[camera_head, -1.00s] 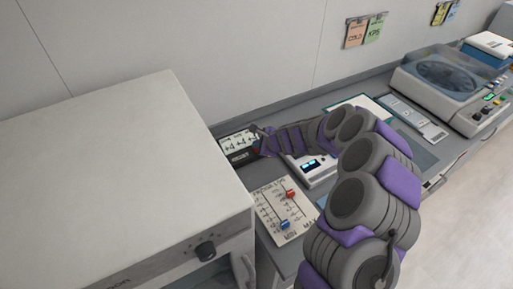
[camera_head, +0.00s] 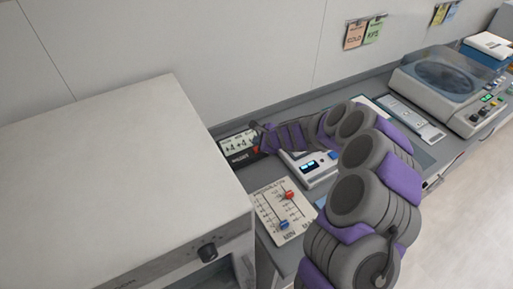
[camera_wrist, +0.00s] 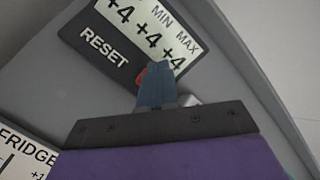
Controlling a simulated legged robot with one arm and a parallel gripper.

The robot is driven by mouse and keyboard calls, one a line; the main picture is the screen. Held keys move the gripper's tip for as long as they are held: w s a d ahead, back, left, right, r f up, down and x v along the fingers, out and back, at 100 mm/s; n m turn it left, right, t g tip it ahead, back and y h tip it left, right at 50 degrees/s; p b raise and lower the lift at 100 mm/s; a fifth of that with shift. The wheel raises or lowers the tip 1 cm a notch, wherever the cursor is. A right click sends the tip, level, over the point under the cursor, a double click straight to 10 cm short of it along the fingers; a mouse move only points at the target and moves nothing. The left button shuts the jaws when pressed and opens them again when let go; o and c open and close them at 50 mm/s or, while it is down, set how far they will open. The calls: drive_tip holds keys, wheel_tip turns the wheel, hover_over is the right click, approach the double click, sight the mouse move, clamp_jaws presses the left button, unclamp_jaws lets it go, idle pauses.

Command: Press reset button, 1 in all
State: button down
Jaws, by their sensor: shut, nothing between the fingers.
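The display unit (camera_head: 238,142) with a row of +4 readings stands at the back of the counter, beside the large white cabinet. In the wrist view its black panel (camera_wrist: 98,30) bears the word RESET. The red reset button (camera_wrist: 141,76) is just visible behind my fingertips and mostly hidden by them. My gripper (camera_wrist: 153,70) is shut and empty, its tips over the button; I cannot tell whether they touch or press it. In the head view my gripper (camera_head: 258,128) reaches the unit's right end.
A fridge panel (camera_head: 285,212) with a red and a blue slider lies in front. A white device (camera_head: 312,164) with a blue-lit display sits under my arm. The white cabinet (camera_head: 120,180) stands close on the left. A centrifuge-like machine (camera_head: 450,85) is at the right.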

drive_tip(key=shift+r+p, duration=1.7)
drive_tip(key=shift+r, duration=0.5)
drive_tip(key=shift+f, duration=0.1)
drive_tip(key=shift+s+r, duration=0.1)
drive_tip(key=shift+r, duration=0.1)
drive_tip(key=s+a+r+n+g+y, duration=0.2)
drive_tip(key=s+a+r+n, duration=0.25)
drive_tip(key=s+r, duration=0.4)
drive_tip(key=s+d+r+n+g, duration=0.25)
drive_tip(key=s+r+n, duration=0.45)
drive_tip(key=s, duration=0.5)
drive_tip(key=s+d+n+g+h, duration=0.2)
drive_tip(key=s+d+n+h, duration=0.1)
drive_tip(key=s+d, duration=0.7)
drive_tip(key=s+d+n+g+h, duration=0.1)
drive_tip(key=s+d+n+h, duration=0.2)
drive_tip(key=s+d, duration=0.7)
drive_tip(key=s+h, duration=0.2)
drive_tip(key=s, duration=0.6)
drive_tip(key=shift+s+d+g+h, duration=0.2)
drive_tip(key=shift+d+g+h, duration=0.1)
drive_tip(key=shift+g, duration=0.05)
